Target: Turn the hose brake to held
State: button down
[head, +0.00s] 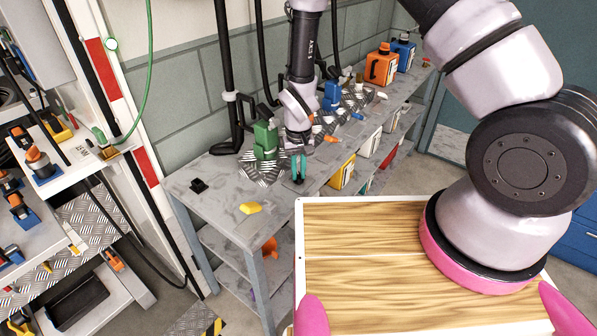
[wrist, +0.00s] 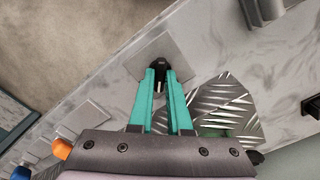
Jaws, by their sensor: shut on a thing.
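My gripper (head: 299,168) reaches down to the grey bench (head: 215,215). In the wrist view its two teal fingers (wrist: 160,82) are shut on a small dark handle (wrist: 159,64), which I take to be the hose brake. The handle sits on a square light grey plate (wrist: 186,62) fixed to the bench top near its edge. The fingers hide much of the handle, and I cannot read any held or free mark.
A green tank (head: 265,140) stands left of my gripper on tread plate, with a blue one (head: 332,95) behind. A yellow block (head: 250,208) and a black fitting (head: 199,186) lie at the bench's near end. Orange (head: 381,66) and blue (head: 403,54) cans stand at the far end.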

aim_at(299, 175)
jog(key=n, duration=0.4)
jog(key=shift+n, duration=2.2)
jog(key=c, duration=0.9)
grip_release()
jog(key=shift+o, duration=0.2)
notch_tip(299, 175, up, 11)
